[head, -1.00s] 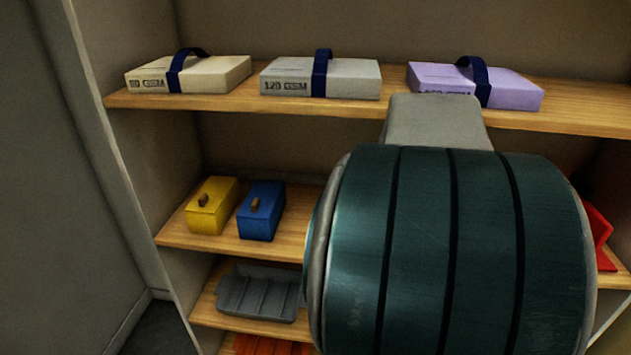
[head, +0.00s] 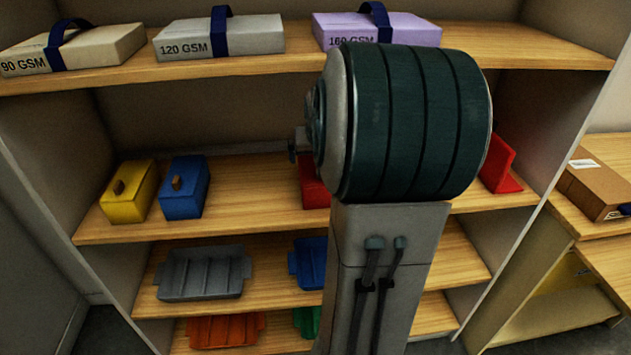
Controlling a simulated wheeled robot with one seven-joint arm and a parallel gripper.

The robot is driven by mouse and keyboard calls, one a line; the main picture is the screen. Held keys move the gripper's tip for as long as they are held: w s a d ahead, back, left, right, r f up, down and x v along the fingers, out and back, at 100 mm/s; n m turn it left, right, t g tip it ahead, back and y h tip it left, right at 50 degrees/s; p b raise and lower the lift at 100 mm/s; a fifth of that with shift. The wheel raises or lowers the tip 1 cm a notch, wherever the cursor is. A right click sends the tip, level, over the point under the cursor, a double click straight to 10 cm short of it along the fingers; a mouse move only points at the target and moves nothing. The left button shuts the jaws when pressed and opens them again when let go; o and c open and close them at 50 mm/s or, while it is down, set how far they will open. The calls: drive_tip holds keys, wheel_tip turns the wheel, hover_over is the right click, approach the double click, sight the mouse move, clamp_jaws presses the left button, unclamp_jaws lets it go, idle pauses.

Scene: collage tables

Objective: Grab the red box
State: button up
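A red object (head: 314,188), probably the red box, stands on the middle shelf (head: 250,215), to the right of a blue box (head: 184,188) and a yellow box (head: 129,192). Most of it is hidden behind my arm, so its shape and handle cannot be made out. A red L-shaped piece (head: 498,172) stands at the right end of the same shelf. My arm's large dark green joint fills the middle of the head view. My gripper cannot be made out.
Paper packs with dark blue straps lie on the top shelf: cream (head: 95,47), grey (head: 240,38) and purple (head: 400,30). Grey (head: 203,273), blue (head: 308,262), orange (head: 225,331) and green (head: 306,321) trays sit below. A brown box (head: 597,188) lies on a surface at right.

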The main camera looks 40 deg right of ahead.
drive_tip(key=b+x, duration=0.1)
drive_tip(key=x, duration=0.3)
drive_tip(key=shift+f, duration=0.2)
drive_tip(key=c, duration=1.3)
drive_tip(key=shift+r, duration=0.2)
